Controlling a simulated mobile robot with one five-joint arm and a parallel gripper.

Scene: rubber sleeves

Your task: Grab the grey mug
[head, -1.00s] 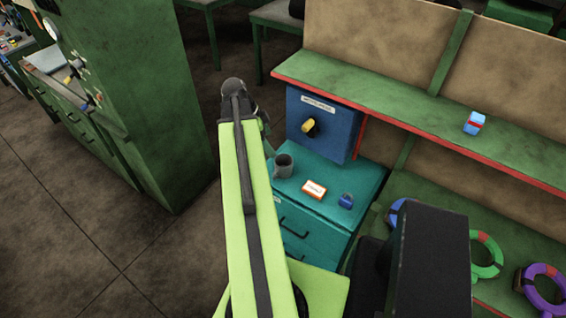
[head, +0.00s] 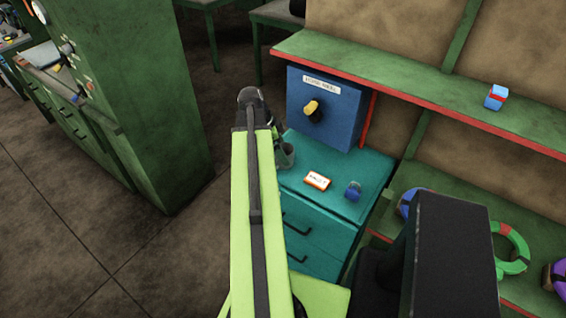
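The grey mug (head: 287,156) stands on the teal drawer cabinet (head: 335,203), near its back left, in front of the blue box. My arm's end covers its left part. My gripper (head: 272,124) is a small dark shape at the far end of my lime-green arm, just above and left of the mug in the picture. Its fingers are mostly hidden behind the arm, so I cannot see whether they are open or whether they touch the mug.
An orange-and-white box (head: 318,181) and a small blue object (head: 353,191) lie right of the mug. A blue box with a yellow knob (head: 326,110) stands behind. A tall green cabinet (head: 140,90) is left. A red-edged green shelf (head: 420,88) runs along the right.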

